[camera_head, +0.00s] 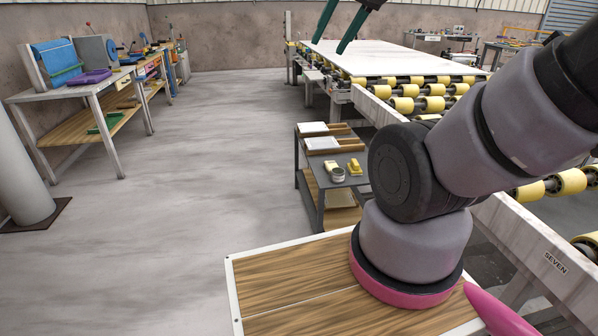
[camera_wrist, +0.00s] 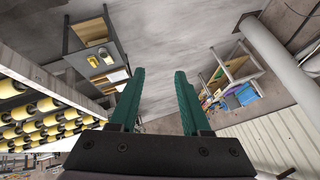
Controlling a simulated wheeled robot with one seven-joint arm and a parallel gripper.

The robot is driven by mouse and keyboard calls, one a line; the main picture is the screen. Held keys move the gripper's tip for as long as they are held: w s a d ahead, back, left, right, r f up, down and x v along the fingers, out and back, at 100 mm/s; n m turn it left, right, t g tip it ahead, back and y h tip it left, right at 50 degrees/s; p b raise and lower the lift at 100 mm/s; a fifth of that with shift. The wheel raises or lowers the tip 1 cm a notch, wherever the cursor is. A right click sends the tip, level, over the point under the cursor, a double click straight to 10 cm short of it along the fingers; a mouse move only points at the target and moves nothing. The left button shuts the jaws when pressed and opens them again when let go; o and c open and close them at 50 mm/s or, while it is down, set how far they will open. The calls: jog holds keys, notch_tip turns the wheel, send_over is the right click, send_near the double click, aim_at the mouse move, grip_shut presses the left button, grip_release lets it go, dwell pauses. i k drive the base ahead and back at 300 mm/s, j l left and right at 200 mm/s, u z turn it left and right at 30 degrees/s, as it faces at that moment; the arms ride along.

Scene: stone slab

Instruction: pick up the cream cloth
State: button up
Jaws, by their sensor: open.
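No cloth can be told for certain. A small pale cream item (camera_head: 337,174) lies on the top of a low dark cart (camera_head: 352,183) and may be the cream cloth, but it is too small to tell. My gripper (camera_head: 329,47) is at the top of the head view, its two green fingers spread and empty, well apart from the cart. In the wrist view the fingers (camera_wrist: 160,72) are parallel with a wide gap, and only grey floor shows between them. The cart (camera_wrist: 112,40) is at the upper left there.
A yellow item (camera_head: 355,167) and white blocks (camera_head: 321,143) are also on the cart. A roller conveyor (camera_head: 430,100) bearing a pale slab (camera_head: 400,58) stands at right. A workbench (camera_head: 85,88) and a grey post (camera_head: 22,175) are at left. The floor between is clear.

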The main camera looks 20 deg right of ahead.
aim_at(329, 166)
jog(key=z, duration=0.65)
jog(key=i+u, duration=0.35)
jog(key=i, duration=1.3)
